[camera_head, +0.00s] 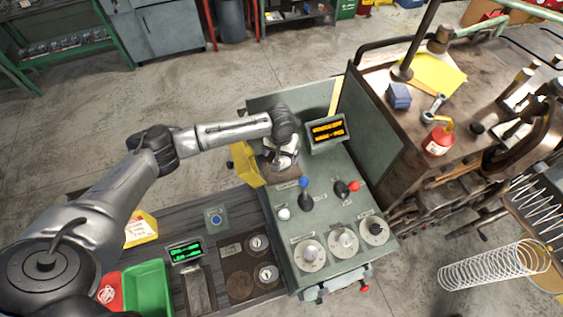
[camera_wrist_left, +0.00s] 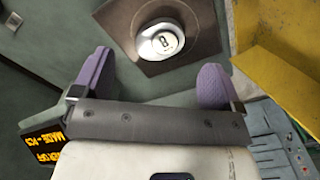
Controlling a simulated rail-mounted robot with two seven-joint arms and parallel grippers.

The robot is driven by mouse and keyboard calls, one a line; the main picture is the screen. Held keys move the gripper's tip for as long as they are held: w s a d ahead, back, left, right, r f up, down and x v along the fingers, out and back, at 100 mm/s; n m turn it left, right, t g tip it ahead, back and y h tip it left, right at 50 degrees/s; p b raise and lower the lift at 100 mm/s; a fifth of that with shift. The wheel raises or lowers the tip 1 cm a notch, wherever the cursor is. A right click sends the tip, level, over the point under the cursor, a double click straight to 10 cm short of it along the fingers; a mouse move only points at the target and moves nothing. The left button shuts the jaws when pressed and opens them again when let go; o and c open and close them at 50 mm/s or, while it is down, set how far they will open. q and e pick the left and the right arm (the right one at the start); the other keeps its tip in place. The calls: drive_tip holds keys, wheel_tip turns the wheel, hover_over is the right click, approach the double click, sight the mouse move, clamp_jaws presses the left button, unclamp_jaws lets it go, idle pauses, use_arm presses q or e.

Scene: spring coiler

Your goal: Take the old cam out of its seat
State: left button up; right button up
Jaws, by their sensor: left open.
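The old cam, a pale metal disc (camera_wrist_left: 160,42) with a dark slotted middle, sits on a brown square plate (camera_wrist_left: 196,28) in the left wrist view. My left gripper (camera_wrist_left: 155,80) is open, with one purple-padded finger on each side of the view and the cam beyond and between them. The fingers look apart from the cam. In the head view my left gripper (camera_head: 287,160) is over the back of the green machine panel (camera_head: 290,215), beside the yellow guard (camera_head: 245,165), and hides most of the cam's seat. My right gripper is not in view.
A lit orange display (camera_head: 328,130) stands close to the gripper's right. Blue (camera_head: 304,184) and red (camera_head: 353,186) knobbed levers rise in front. Round parts (camera_head: 258,243) lie on the dark bench at left, near a green bin (camera_head: 147,287). The yellow guard (camera_wrist_left: 280,50) bounds the wrist view's right side.

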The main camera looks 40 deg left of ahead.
sight(281, 161)
use_arm(q)
drive_tip(key=shift+f+p, duration=0.4)
drive_tip(key=shift+f, duration=2.3)
drive_tip(key=c, duration=1.1)
